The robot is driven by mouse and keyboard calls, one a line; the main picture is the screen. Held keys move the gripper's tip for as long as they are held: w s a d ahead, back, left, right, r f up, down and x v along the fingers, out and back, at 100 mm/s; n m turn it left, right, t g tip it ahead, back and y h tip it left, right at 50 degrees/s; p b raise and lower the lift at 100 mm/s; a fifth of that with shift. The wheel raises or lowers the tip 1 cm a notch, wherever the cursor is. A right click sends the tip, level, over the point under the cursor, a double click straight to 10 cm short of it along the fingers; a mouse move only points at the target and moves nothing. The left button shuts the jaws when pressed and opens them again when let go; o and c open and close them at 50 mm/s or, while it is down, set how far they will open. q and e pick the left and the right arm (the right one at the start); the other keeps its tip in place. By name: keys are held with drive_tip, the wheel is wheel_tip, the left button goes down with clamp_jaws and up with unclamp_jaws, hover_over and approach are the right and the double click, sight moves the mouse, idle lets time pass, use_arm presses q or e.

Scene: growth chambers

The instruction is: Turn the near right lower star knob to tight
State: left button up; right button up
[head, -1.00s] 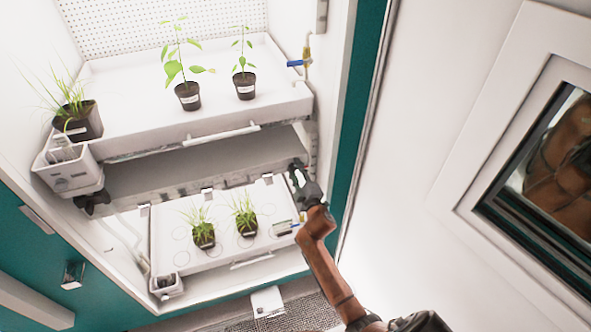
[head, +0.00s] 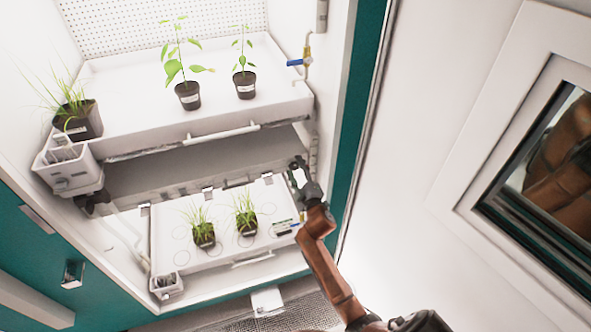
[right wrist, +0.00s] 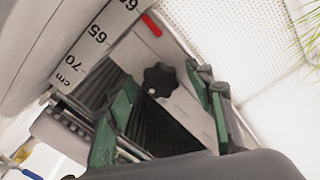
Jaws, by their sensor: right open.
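In the right wrist view a black star knob (right wrist: 160,80) with a small pale dot sits on a grey metal bracket. My right gripper (right wrist: 162,92) is open, with its green-padded fingers on either side of the line to the knob. The knob lies beyond the fingertips, and no contact shows. In the head view the right gripper (head: 298,171) is at the right end of the gap under the upper tray, and it hides the knob there. Another dark knob (head: 95,203) shows below the upper tray's left end. My left gripper is not in view.
A centimetre scale (right wrist: 92,40) and a red marker (right wrist: 151,25) are near the knob. The upper tray (head: 135,85) holds potted plants above my gripper. The lower tray (head: 170,245) with grassy pots is below. A blue-handled valve (head: 296,63) is on the right wall.

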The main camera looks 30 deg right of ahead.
drive_tip(key=v, duration=1.2)
drive_tip(key=shift+d+f, duration=0.1)
